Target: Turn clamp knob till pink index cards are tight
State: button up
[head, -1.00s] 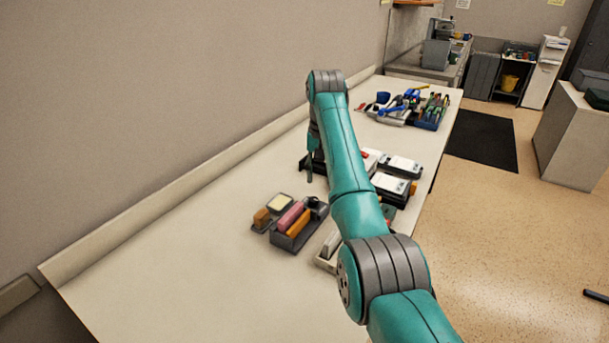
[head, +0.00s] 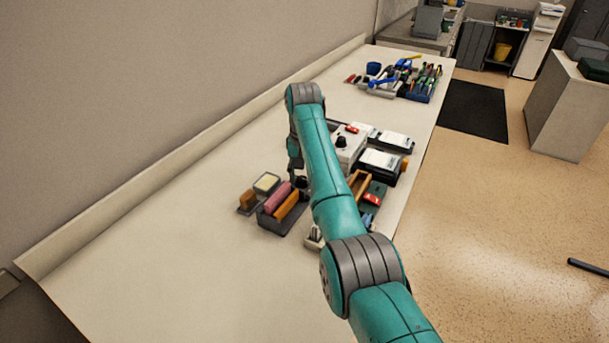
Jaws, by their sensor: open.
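A dark tray (head: 268,222) on the long bench holds a pink block (head: 277,197), which may be the pink index cards, beside an orange block (head: 287,205). A small dark rounded part (head: 301,183) at the tray's far end may be the clamp knob; I cannot tell for sure. My gripper (head: 294,176) points down at this far end, close to the dark part. It is open; its fingertips are small and dark, and contact cannot be made out.
A small holder with a cream pad (head: 266,182) stands left of the tray. A white box with a black knob (head: 341,141), a wooden tray (head: 360,183) and dark boxes stand to the right. Tools (head: 400,85) lie at the far end. The near left bench is clear.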

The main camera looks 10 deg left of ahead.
jog(key=shift+f, duration=0.25)
grip_shut()
jog(key=shift+m, duration=0.3)
jog(key=m, duration=1.1)
jog(key=shift+a+m, duration=0.1)
jog(key=shift+m, duration=0.3)
dwell(0.5)
